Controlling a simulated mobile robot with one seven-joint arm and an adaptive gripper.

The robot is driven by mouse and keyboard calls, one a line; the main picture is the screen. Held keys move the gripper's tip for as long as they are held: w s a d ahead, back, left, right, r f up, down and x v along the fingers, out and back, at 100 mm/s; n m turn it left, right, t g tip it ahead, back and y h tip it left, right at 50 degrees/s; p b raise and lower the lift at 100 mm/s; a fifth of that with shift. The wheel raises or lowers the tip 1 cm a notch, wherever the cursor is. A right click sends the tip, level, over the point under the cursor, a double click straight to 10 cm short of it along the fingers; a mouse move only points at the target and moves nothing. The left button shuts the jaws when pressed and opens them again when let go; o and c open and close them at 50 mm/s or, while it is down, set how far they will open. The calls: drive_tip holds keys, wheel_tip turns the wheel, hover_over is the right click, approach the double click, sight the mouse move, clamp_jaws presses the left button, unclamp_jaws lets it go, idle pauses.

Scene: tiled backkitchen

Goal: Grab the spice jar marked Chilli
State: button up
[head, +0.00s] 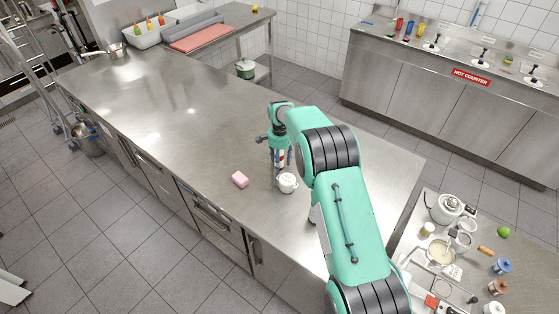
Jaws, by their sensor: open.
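My gripper (280,163) is open and points down over the steel worktop (190,120), right of its middle. A small item with reddish-brown and white parts shows between or just behind the fingers. It is too small and too covered to tell if it is a spice jar, and no Chilli label can be read. I cannot tell if the fingers touch it. A white lidded pot or cup (288,184) stands just in front of the gripper. No jar marked Chilli can be made out for sure.
A pink sponge (240,180) lies left of the white pot. The worktop's left part is mostly clear. A side counter (410,246) at lower right holds several jars and a mixer (447,208). The hot counter (430,78) stands across the aisle.

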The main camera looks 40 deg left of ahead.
drive_tip(key=c, duration=1.3)
drive_tip(key=shift+r, duration=0.1)
drive_tip(key=shift+c, duration=0.2)
drive_tip(key=shift+r+b, duration=0.3)
drive_tip(key=shift+r, duration=4.65)
